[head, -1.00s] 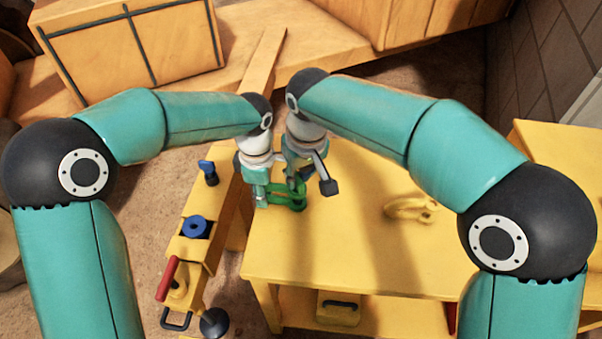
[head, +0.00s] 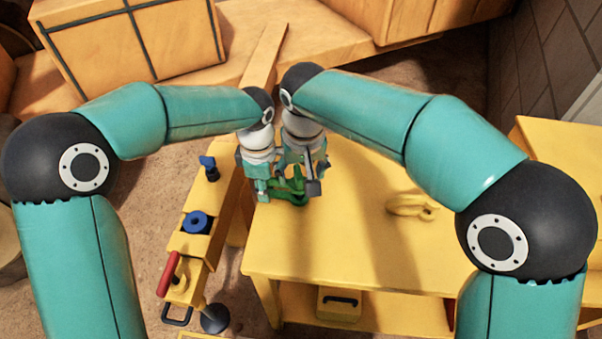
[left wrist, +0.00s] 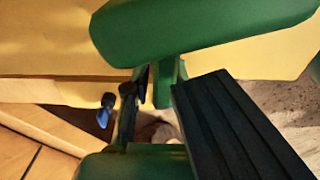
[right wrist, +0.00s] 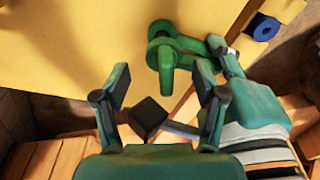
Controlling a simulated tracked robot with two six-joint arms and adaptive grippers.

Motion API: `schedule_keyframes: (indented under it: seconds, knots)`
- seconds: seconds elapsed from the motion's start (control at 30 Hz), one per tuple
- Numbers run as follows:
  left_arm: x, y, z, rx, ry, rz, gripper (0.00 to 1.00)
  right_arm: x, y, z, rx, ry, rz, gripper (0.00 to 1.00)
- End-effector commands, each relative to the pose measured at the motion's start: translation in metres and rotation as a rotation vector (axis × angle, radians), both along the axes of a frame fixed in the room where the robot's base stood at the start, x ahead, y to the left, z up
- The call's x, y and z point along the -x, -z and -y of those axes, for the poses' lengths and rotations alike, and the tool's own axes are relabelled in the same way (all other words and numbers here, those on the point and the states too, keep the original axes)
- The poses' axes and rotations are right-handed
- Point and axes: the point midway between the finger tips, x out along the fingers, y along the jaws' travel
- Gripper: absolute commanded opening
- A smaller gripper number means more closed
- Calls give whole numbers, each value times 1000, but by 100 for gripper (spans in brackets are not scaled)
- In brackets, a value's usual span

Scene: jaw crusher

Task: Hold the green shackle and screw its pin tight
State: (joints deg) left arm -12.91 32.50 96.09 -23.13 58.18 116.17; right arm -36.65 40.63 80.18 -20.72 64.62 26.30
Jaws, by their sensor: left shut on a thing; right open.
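The green shackle (head: 290,192) is at the table's far left corner in the head view. My left gripper (head: 265,190) is shut on its left side. In the left wrist view the shackle (left wrist: 200,28) fills the top, close to the fingers. In the right wrist view a rounded green end (right wrist: 165,62) of the shackle or its pin points toward the camera; I cannot tell which. My right gripper (right wrist: 158,92) is open, its dark pads spread apart below that end, with nothing between them. The pin's thread and its seating are hidden.
A yellow shackle (head: 411,205) lies on the yellow table (head: 350,240), right of my grippers. A narrow yellow stand (head: 190,250) with a blue ring (head: 197,222), a blue knob (head: 209,167) and a red handle (head: 168,274) stands left. The table's middle is clear.

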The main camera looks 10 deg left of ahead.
Motion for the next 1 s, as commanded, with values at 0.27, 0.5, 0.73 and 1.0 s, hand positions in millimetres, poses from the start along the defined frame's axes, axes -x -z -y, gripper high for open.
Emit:
schedule_keyframes:
  seconds: [0.27,0.5,0.73,1.0]
  knots:
    - [0,-1,0,0,0,1,0,6,-51,1,-3,0,4,70]
    - [0,-1,0,0,0,1,0,13,-92,3,-2,0,-1,70]
    - [0,-1,0,0,1,1,0,15,-107,4,0,-1,-3,70]
    - [0,-1,0,0,1,1,31,16,-108,4,0,-1,-4,70]
